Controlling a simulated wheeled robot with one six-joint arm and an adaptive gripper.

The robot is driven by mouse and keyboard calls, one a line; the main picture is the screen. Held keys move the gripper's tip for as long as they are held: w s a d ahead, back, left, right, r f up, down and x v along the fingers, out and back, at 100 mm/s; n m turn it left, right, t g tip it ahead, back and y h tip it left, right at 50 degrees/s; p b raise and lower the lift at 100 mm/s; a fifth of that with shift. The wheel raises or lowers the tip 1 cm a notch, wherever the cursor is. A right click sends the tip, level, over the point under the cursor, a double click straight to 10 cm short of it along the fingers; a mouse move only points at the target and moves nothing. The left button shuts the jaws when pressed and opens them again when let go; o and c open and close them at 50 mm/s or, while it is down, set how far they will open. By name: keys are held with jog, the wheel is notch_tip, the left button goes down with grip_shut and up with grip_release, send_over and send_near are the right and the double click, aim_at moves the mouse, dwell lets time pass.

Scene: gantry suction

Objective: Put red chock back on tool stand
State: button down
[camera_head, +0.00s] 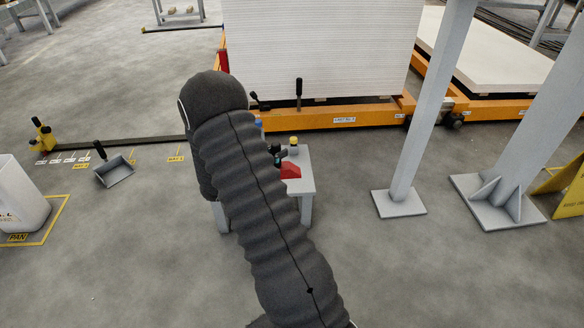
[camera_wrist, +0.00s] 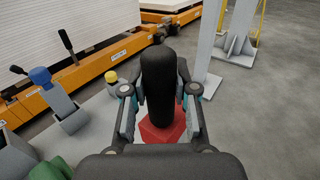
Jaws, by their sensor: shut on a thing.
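The red chock (camera_wrist: 162,133) has a thick black upright handle (camera_wrist: 159,75). My gripper (camera_wrist: 160,95) is shut around this handle, one finger on each side, with the red body below. In the head view the red chock (camera_head: 290,172) shows beside my dark sleeved arm, over the top of the light grey tool stand (camera_head: 306,184). My gripper (camera_head: 278,155) is mostly hidden behind the arm there. The stand top also shows in the wrist view (camera_wrist: 96,122). I cannot tell whether the chock touches the stand or hangs just above it.
A blue-topped grey piece (camera_wrist: 62,104) and a green thing (camera_wrist: 50,170) are left of my gripper. Behind stands an orange cart (camera_head: 345,119) with white boards. Grey posts (camera_head: 405,195) stand at right.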

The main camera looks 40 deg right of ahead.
jog(key=w+d+f+b, duration=0.1)
jog(key=w+d+f, duration=0.4)
jog(key=d+f, duration=0.3)
jog(key=shift+f, duration=0.85)
jog(key=shift+d+f, duration=0.1)
jog(key=shift+f+b, duration=0.15)
jog(key=shift+b, duration=0.2)
jog(key=c, duration=0.9)
grip_release()
